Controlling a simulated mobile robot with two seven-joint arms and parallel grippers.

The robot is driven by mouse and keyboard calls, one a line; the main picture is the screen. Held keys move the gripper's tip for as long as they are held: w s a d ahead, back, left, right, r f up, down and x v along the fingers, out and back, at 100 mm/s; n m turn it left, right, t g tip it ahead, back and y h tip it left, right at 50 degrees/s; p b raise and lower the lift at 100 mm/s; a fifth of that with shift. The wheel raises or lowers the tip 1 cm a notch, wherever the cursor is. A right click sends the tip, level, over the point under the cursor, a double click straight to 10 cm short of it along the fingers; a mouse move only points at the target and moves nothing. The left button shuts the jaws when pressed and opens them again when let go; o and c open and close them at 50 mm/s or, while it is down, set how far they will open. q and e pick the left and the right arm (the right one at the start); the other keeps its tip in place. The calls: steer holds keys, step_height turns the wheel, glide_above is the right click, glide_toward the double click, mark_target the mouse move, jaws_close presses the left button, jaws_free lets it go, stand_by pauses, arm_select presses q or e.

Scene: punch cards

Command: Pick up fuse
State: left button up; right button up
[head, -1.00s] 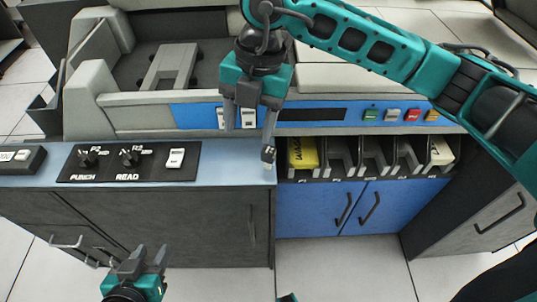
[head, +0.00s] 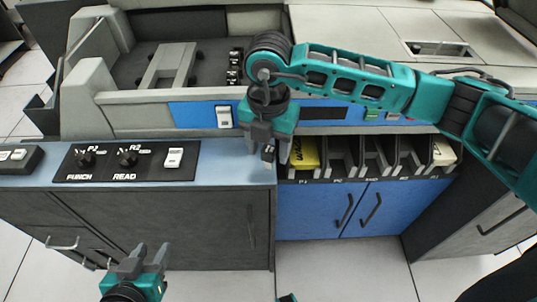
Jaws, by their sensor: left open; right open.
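A small dark-capped piece (head: 268,153), which looks like the fuse, stands at the right end of the blue-grey counter (head: 225,172). It is small and partly masked, so its lower part is hard to make out. My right gripper (head: 267,158) points down over it, open, with one finger to each side of the piece. I cannot tell whether either finger touches it. My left gripper (head: 146,256) is open and empty, low in front of the dark cabinet.
A row of card slots (head: 375,160) stands just right of my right gripper, with a yellow item (head: 305,152) in the first. A panel of PUNCH and READ knobs (head: 125,160) lies left on the counter. The blue machine front (head: 190,115) rises behind.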

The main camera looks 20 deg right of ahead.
step_height(320, 180, down, 3)
steer(key=shift+r, duration=0.15)
steer(key=shift+r, duration=0.1)
steer(key=c, duration=1)
steer(key=shift+c, duration=0.2)
